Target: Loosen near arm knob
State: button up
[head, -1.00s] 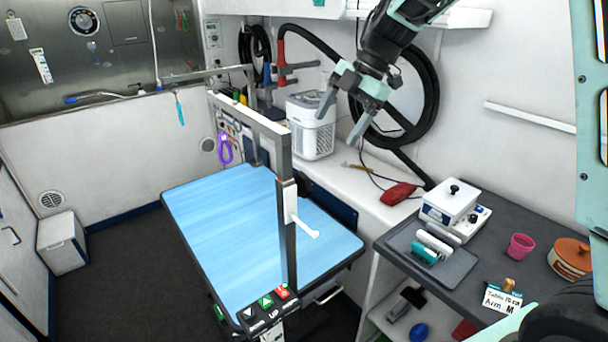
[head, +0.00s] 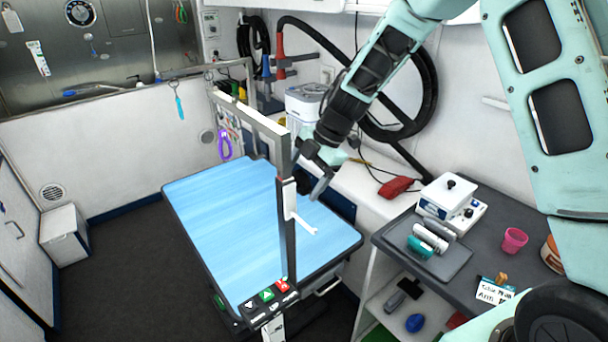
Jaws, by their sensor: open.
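The near grooming arm post (head: 287,235) stands upright at the near edge of the blue table (head: 225,215). A dark round knob (head: 303,192) shows just right of the post, below the arm's bend, partly hidden by the post and my gripper. A white lever (head: 304,226) sticks out to the right lower on the post. My gripper (head: 308,179) is open and empty, with its fingers pointing down-left close to the knob. One finger is partly hidden behind the post. I cannot tell whether a finger touches the knob.
The arm's crossbar (head: 250,118) runs back from the post top toward the far post. A grey side counter (head: 395,235) at right holds a tray, a white device and a pink cup (head: 514,240). A red clipper-like item (head: 397,187) lies on the white counter. The dark floor (head: 120,270) at left is clear.

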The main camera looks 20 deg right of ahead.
jog(key=c, duration=1)
